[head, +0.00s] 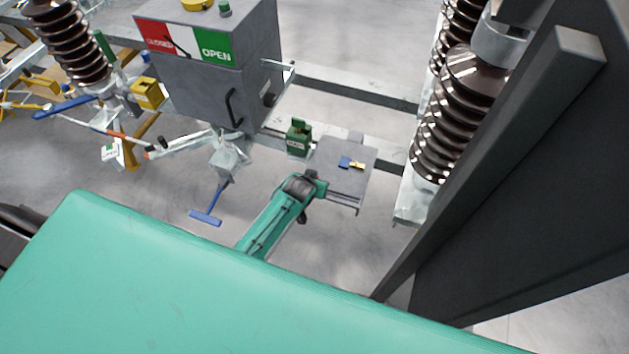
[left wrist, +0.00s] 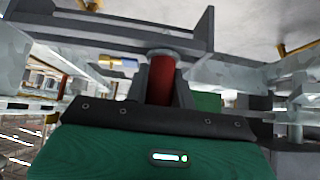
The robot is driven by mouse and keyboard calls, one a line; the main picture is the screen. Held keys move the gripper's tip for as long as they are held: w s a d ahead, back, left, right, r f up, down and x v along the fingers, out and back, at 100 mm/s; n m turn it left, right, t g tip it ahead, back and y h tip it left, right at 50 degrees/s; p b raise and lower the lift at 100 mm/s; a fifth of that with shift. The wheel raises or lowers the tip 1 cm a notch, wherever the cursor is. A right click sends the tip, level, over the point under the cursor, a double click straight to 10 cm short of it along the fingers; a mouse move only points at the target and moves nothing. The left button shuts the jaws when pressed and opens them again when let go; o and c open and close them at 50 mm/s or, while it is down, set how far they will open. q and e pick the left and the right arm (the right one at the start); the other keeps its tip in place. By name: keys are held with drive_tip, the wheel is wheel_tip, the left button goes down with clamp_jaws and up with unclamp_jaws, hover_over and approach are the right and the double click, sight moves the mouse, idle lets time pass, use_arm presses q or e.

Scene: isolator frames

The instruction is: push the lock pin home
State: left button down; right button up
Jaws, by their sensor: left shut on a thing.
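In the left wrist view a red cylinder (left wrist: 160,82), which looks like the lock pin's grip, stands between the dark fingers of my left gripper (left wrist: 161,92). The gripper is shut on it. A pale round collar sits at the cylinder's top end, against a grey frame part. In the head view my teal left arm (head: 275,215) reaches up to the near edge of a small grey plate (head: 338,180). The fingers and the red cylinder are hidden there by the wrist. How deep the pin sits cannot be told. My right gripper is not in view.
A grey drive box (head: 205,85) with an OPEN sign stands behind. A blue T-handle (head: 206,217) hangs at left. Brown insulators (head: 460,110) stand at right.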

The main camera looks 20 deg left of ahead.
use_arm(q)
drive_tip(key=shift+r+p, duration=0.85)
drive_tip(key=shift+r, duration=0.2)
drive_tip(key=shift+r+p, duration=0.45)
drive_tip(key=shift+r, duration=1.7)
